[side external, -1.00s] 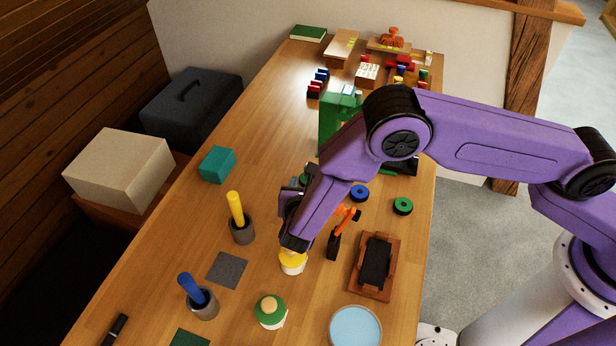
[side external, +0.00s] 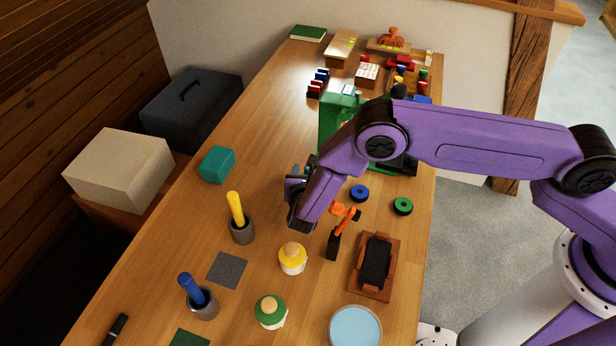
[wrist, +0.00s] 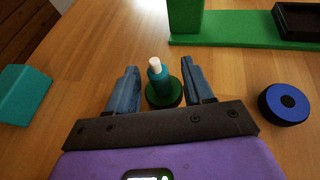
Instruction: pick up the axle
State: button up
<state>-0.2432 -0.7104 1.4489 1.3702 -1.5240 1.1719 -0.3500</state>
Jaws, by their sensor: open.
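A short upright teal peg with a white tip (wrist: 157,72), which looks like the axle, stands on a dark green round base (wrist: 165,97) in the wrist view. My gripper (wrist: 160,68) is open, with one blue-grey finger to the left of the peg and one to the right. Nothing shows held in it, and I cannot tell how high the fingers are relative to the peg. In the side view my gripper (side external: 299,178) is over the middle of the table, and my wrist hides the peg.
A blue ring (wrist: 288,103) lies right of the gripper, and a teal block (wrist: 22,92) lies left. A green stand (wrist: 235,42) rises behind the peg. An orange-and-black tool (side external: 335,240), a yellow-topped pot (side external: 292,260) and a green ring (side external: 403,206) are nearby.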

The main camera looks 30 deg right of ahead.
jog(key=shift+x, duration=1.4)
jog(key=shift+c, duration=0.3)
grip_shut()
jog(key=shift+r, duration=0.1)
